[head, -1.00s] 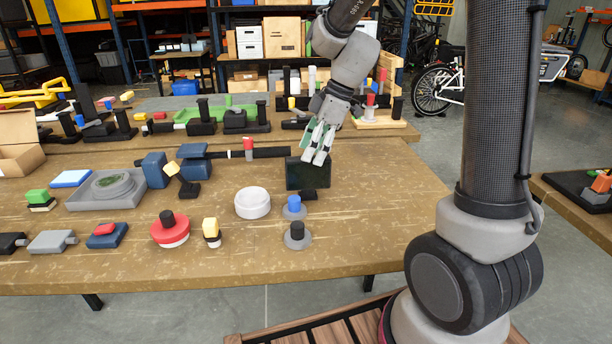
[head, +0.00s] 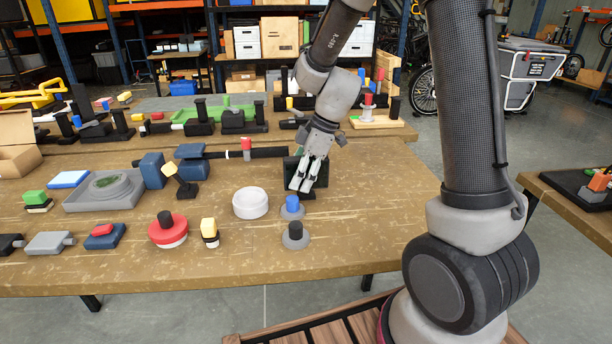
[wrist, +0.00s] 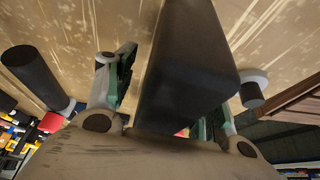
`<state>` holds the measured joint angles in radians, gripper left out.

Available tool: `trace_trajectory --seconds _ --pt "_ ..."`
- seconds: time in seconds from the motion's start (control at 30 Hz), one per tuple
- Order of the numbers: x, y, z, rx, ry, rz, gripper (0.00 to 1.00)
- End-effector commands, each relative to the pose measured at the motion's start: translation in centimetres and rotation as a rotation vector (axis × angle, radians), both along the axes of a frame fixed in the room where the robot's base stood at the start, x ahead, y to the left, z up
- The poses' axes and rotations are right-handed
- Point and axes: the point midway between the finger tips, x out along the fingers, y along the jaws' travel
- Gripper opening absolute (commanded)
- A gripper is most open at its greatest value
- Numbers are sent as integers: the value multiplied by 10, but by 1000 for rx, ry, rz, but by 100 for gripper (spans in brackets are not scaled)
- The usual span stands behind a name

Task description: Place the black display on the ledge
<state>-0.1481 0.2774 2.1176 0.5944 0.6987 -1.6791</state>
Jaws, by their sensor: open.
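The black display (head: 290,168) stands upright on the front table, near its far right part. In the head view my gripper (head: 307,178) is in front of it and hides much of it. In the wrist view the display (wrist: 192,65) is a large dark slab between the two fingers of my gripper (wrist: 172,90). The fingers are open, one on each side, and I see a gap at the left finger. Contact on the right side is unclear. I cannot tell which surface is the ledge.
A blue-topped piece (head: 292,205) and a black-topped grey piece (head: 295,233) stand just in front. A white round container (head: 250,203) is to the left. A long black bar with a red piece (head: 246,145) lies behind it. The front right table corner is clear.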

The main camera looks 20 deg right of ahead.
Motion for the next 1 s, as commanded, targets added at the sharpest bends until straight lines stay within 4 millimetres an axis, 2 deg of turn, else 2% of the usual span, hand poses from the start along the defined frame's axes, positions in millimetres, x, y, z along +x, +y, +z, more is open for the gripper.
trace_trajectory --seconds 0.67,0.93,1.0 --pt "0 0 -5 0 0 -1 54" --pt "0 0 -5 0 0 0 4" --pt "0 0 -5 0 -1 0 0"
